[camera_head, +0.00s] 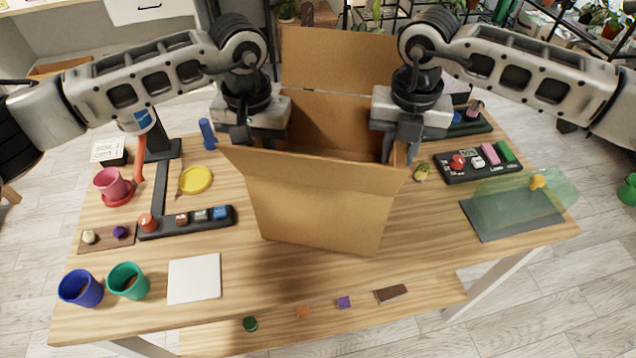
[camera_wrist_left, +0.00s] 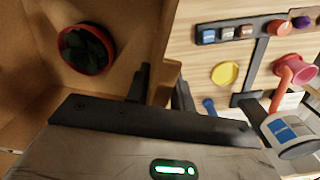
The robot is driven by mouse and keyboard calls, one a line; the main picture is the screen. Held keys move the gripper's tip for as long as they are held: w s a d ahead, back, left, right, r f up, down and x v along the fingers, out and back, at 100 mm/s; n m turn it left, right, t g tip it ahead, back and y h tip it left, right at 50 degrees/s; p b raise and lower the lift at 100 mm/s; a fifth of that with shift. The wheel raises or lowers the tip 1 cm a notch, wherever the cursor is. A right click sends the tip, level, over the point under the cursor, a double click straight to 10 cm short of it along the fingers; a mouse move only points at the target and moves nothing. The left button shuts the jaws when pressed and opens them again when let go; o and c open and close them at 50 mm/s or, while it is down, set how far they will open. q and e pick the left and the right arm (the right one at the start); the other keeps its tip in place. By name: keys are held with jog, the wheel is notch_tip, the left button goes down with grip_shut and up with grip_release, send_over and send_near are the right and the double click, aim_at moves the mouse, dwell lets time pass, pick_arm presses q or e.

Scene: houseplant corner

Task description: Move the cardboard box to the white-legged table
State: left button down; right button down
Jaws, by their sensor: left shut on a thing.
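The open cardboard box (camera_head: 315,205) is in the middle of the head view, over the wooden top of the white-legged table (camera_head: 420,235). Whether its bottom touches the tabletop is hard to tell. My left gripper (camera_head: 256,140) is shut on the box's left wall. In the left wrist view, my left gripper's fingers (camera_wrist_left: 160,88) straddle that wall of the cardboard box (camera_wrist_left: 130,25). My right gripper (camera_head: 401,150) is at the box's right wall and looks shut on it. A red pot with dark leaves (camera_wrist_left: 86,50) stands inside the box.
Blue (camera_head: 80,288) and green (camera_head: 128,281) cups, a white square (camera_head: 194,278), a dark tray of blocks (camera_head: 187,221) and a yellow disc (camera_head: 195,180) lie on the left. A black tray (camera_head: 477,162) and a translucent green item (camera_head: 522,197) are on the right. Small blocks lie along the front.

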pick_arm(q)
jog(key=shift+w+a+f, duration=0.1)
jog(key=shift+f, duration=0.1)
pick_arm(e)
jog(key=shift+w+f, duration=0.1)
jog(key=shift+f, duration=0.1)
